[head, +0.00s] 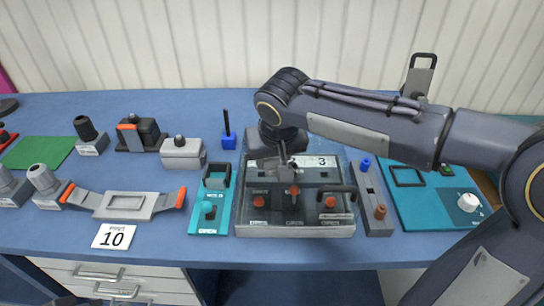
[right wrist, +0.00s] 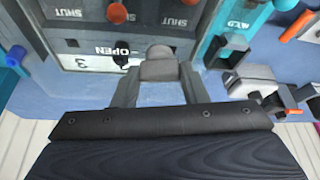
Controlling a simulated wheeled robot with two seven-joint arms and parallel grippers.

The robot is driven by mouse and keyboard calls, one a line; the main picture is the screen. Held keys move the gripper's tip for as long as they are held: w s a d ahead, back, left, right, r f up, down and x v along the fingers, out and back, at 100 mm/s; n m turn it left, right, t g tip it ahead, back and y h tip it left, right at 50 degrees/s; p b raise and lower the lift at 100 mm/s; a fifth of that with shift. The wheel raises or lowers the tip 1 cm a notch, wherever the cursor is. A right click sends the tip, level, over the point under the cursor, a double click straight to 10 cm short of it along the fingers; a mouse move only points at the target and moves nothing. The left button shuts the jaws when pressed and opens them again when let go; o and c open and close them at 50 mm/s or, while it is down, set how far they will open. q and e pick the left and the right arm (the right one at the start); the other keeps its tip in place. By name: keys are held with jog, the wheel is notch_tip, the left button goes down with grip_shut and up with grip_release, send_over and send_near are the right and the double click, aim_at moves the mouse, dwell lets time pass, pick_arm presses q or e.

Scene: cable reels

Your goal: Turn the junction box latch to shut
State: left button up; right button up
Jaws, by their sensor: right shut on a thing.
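The junction box (head: 296,231) is a grey panel in the middle of the bench, marked 3, with orange knobs on its face. It also shows in the right wrist view (right wrist: 90,62), with OPEN and SHUT lettering. My right gripper (head: 288,172) reaches down to the back part of the box. In the right wrist view its two fingers stand on either side of a grey block (right wrist: 160,66), which looks like the latch, beside the OPEN lettering. The gripper is shut on it. The fingers and arm hide most of the latch in the head view. My left gripper is not seen.
A teal panel (head: 209,218) stands close left of the box. A grey block (head: 373,196) with blue and brown pegs stands close right. A larger teal board (head: 428,212) lies farther right. A number 10 card (head: 114,236) lies front left.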

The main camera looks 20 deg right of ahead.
jog(key=n, duration=0.1)
jog(key=n+y+p, duration=0.1)
jog(key=n, duration=0.1)
jog(key=shift+d+r+n, duration=0.1)
jog(key=shift+d+n, duration=0.05)
jog(key=shift+n, duration=0.15)
jog(key=n+y+p, duration=0.1)
jog(key=n, duration=0.1)
jog(key=n+g+y, duration=0.1)
jog(key=n, duration=0.1)
jog(key=shift+w+d+n+p, duration=0.1)
jog(key=shift+n+p, duration=0.2)
jog(key=shift+p, duration=0.1)
jog(key=n+g+y+p, duration=0.1)
jog(key=n, duration=0.2)
jog(key=shift+w+n, duration=0.1)
jog(key=shift+n, duration=0.2)
jog(key=shift+d+n+g+p, duration=0.1)
jog(key=shift+n+g+p, duration=0.5)
jog(key=shift+n, duration=1.2)
jog(key=o, duration=1)
jog(key=shift+c, duration=0.2)
jog(key=w+v, duration=0.1)
jog(key=v, duration=0.6)
jog(key=shift+s+d+r, duration=0.2)
jog(key=shift+s+d, duration=0.1)
jog(key=shift+s, duration=0.15)
